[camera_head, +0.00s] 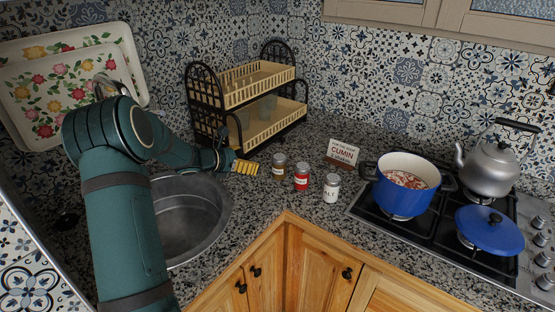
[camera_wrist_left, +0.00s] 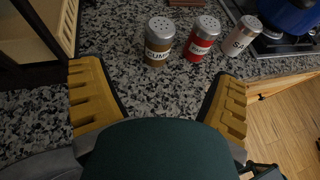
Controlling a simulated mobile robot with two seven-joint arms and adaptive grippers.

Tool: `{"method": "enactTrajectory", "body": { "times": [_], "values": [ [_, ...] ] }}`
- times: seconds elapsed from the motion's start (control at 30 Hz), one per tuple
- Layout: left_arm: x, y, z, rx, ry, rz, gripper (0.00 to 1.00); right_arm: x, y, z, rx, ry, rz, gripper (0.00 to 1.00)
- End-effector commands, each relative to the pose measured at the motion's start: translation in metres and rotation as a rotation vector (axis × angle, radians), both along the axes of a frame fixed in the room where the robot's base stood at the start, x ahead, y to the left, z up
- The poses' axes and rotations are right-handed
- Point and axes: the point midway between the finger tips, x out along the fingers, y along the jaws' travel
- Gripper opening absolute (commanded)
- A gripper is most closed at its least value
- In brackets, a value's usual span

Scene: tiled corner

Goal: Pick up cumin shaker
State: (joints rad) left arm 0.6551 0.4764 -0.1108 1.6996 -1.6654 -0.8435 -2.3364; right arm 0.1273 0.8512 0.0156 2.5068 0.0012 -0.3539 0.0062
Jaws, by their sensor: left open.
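The cumin shaker (camera_head: 279,166) is a brown jar with a grey perforated lid and a white label. It stands upright on the granite counter, leftmost of three shakers. In the left wrist view the cumin shaker (camera_wrist_left: 159,41) stands beyond the fingertips, between their lines. My left gripper (camera_head: 246,167) is open and empty, just left of the cumin shaker in the head view. Its two yellow fingers also show spread apart in the left wrist view (camera_wrist_left: 160,92). My right gripper is not in view.
A red shaker (camera_head: 302,177) and a white salt shaker (camera_head: 331,188) stand close by on the right. A cumin sign (camera_head: 342,154) stands behind. A dish rack (camera_head: 262,126), a sink (camera_head: 185,218) and a blue pot (camera_head: 402,187) on the stove surround the spot.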

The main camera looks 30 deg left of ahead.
Motion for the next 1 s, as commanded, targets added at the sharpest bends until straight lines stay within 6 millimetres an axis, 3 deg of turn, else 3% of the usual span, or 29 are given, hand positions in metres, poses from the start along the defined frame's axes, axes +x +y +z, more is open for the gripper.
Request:
{"method": "enactTrajectory", "body": {
  "times": [0.17, 0.5, 0.77, 1.0],
  "values": [
    [0.009, -0.004, -0.004, 0.001, 0.000, -0.003, 0.89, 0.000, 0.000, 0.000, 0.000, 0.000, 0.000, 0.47],
    [0.061, -0.024, -0.028, -0.001, 0.000, -0.002, 0.89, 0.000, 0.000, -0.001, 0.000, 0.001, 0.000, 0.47],
    [0.076, -0.030, -0.036, -0.001, 0.000, 0.000, 0.89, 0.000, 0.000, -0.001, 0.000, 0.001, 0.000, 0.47],
    [0.100, -0.041, -0.056, -0.002, 0.001, -0.001, 0.89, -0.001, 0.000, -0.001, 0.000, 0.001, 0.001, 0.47]
  ]
}}
